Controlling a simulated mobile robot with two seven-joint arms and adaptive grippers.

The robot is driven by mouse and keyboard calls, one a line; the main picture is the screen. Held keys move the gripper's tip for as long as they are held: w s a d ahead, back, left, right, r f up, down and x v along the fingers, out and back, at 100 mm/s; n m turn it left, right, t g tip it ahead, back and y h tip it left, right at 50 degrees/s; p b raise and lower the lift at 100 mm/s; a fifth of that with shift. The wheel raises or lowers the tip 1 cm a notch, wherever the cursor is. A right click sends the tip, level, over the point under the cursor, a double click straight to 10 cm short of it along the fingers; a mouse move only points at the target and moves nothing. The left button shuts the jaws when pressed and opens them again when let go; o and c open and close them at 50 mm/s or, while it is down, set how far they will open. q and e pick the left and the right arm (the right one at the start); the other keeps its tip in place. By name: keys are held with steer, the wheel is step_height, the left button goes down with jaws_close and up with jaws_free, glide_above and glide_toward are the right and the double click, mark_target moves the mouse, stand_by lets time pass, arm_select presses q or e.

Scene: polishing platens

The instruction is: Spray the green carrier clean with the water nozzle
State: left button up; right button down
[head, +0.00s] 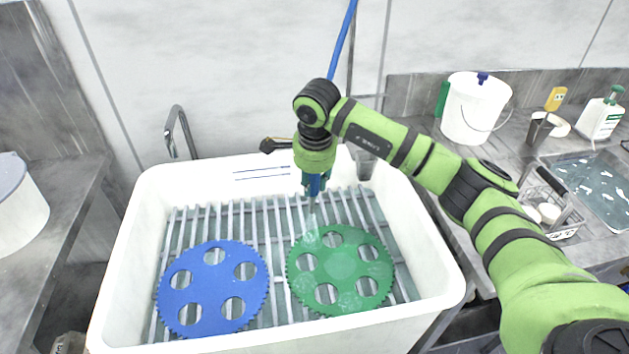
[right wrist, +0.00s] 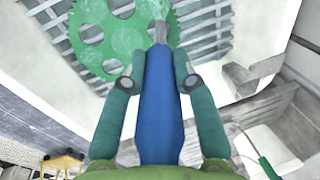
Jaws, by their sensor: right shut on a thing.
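The green carrier (head: 340,268) is a toothed disc with several round holes, lying flat on the slatted rack at the right of the white sink. It has pale whitish patches on its surface. My right gripper (head: 314,188) is above the carrier's upper left edge, shut on the blue water nozzle (right wrist: 160,95). The nozzle points down, and a faint pale spray shows below its tip. The carrier also shows in the right wrist view (right wrist: 125,55), beyond the nozzle tip. My left gripper is out of view.
A blue carrier (head: 212,285) lies on the rack left of the green one. The white sink (head: 455,285) has raised walls. A blue hose (head: 343,40) hangs from above. A white bucket (head: 472,110) and a tray of liquid (head: 590,180) stand on the right counter.

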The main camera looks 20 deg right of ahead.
stand_by(0.5)
steer(key=shift+r+p, duration=1.5)
steer(key=shift+r, duration=1.05)
steer(key=shift+r+p, duration=1.2)
steer(key=shift+r, duration=0.85)
